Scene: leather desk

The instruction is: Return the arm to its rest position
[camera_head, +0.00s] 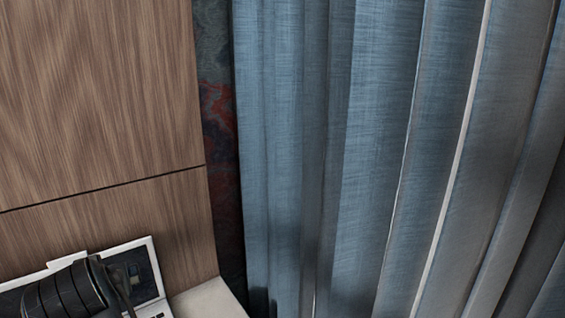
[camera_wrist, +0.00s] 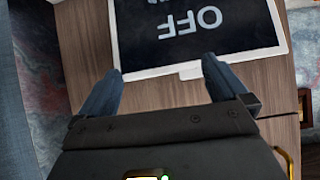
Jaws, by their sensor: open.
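My gripper (camera_wrist: 161,66) shows in the wrist view with its two blue-grey fingers spread wide apart. It is open, and nothing is between the fingers. Beyond the fingertips is a white-framed dark panel (camera_wrist: 190,30) with the letters "OFF" upside down. Brown wood lies behind the fingers. In the head view, a dark ribbed rounded form (camera_head: 68,290) at the bottom left covers part of a white-framed panel (camera_head: 148,268); I cannot tell for sure whether it is part of my arm. The gripper's fingers cannot be made out there.
A wood-grain panel (camera_head: 95,90) fills the left of the head view. A blue pleated curtain (camera_head: 290,130) covers the right. A dark wall with red patterning (camera_head: 217,120) shows between them. A pale surface (camera_head: 208,300) has its corner at the bottom.

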